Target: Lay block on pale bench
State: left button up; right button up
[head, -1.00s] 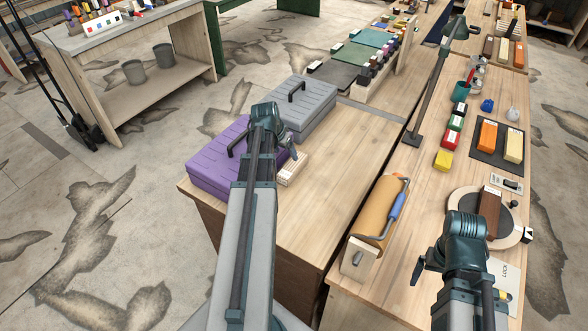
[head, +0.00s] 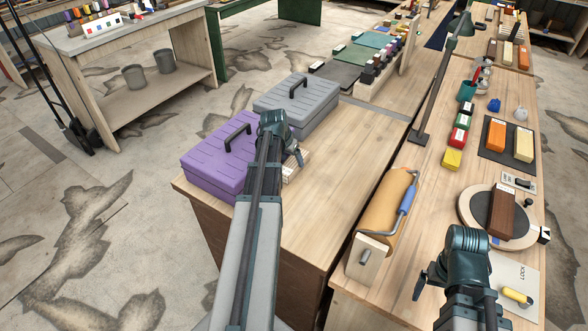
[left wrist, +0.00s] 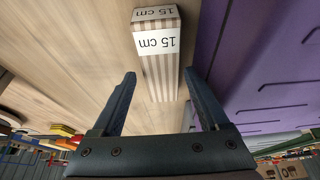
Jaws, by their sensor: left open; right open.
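A striped beige-and-brown block labelled "15 cm" (head: 290,173) lies on a pale wooden bench (head: 335,215), beside the purple toolbox. My left gripper (head: 297,158) is at the block and hides part of it in the head view. In the left wrist view, the block (left wrist: 158,45) extends away from me, its near end between the open fingers (left wrist: 160,78); I see no grip on it. My right gripper (head: 421,287) is over the right-hand wooden bench (head: 405,255), its fingers only partly visible.
The purple toolbox (head: 215,165) and grey toolbox (head: 297,100) stand close to the left gripper. A roller (head: 385,215) stands to the right. A brown block (head: 502,212) lies on a round turntable near my right arm. The bench middle is clear.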

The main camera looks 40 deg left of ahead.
aim_at(293, 162)
pick_arm(q)
jog(key=b+x, duration=0.2)
jog(key=x, duration=0.1)
jog(key=shift+w+a+f+b, duration=0.1)
jog(key=shift+w+f+b, duration=0.1)
jog(key=shift+f+b, duration=0.15)
pick_arm(e)
notch_tip(293, 162, down, 3)
jog(key=shift+f, duration=0.2)
pick_arm(q)
jog(key=shift+r, duration=0.1)
pick_arm(e)
jog(key=shift+r, duration=0.1)
pick_arm(q)
grip_shut()
jog(key=shift+r+p, duration=0.2)
jog(key=shift+p, duration=0.15)
pick_arm(e)
jog(key=shift+r, duration=0.2)
pick_arm(q)
notch_tip(293, 162, up, 18)
jog(key=p, duration=1.7)
jog(key=shift+f, duration=0.2)
pick_arm(e)
notch_tip(293, 162, up, 18)
jog(key=shift+f, duration=0.25)
